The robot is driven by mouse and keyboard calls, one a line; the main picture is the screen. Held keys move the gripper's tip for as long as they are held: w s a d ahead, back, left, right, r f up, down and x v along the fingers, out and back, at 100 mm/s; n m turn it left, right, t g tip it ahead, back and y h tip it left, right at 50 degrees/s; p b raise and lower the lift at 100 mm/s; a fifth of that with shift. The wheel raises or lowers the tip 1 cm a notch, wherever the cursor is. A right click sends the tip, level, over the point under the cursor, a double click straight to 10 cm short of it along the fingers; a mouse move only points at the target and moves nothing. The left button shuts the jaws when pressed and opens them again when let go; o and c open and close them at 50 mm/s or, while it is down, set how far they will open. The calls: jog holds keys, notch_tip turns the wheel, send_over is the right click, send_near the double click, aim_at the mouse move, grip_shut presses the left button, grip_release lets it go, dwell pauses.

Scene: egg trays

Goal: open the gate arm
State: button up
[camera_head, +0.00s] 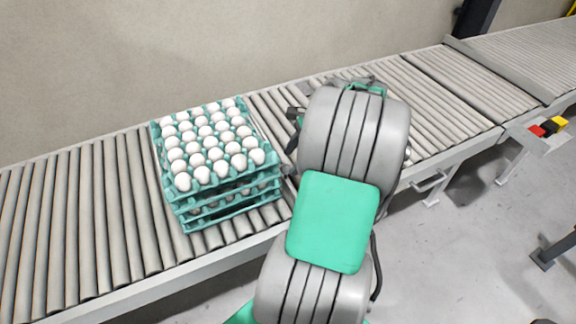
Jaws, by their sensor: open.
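My own grey and teal arm reaches from the bottom of the head view up over the conveyor. It covers much of the belt right of the egg stack. My gripper (296,122) is mostly hidden behind the wrist; only small dark parts show at the arm's left edge, over the rollers, and it is open. I cannot make out a gate arm for certain; the stretch of conveyor behind my arm is hidden. I cannot tell whether the gripper touches anything.
A stack of teal trays (232,207) with white eggs (212,140) stands on the roller conveyor (95,215), left of my arm. Bare rollers run to both sides. A box with red and yellow buttons (548,127) is at the right edge. The floor (465,245) at the lower right is mostly clear.

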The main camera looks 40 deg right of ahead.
aim_at(287, 166)
jog(key=x, duration=0.4)
jog(key=shift+f, duration=0.1)
grip_shut()
dwell(0.3)
dwell(0.9)
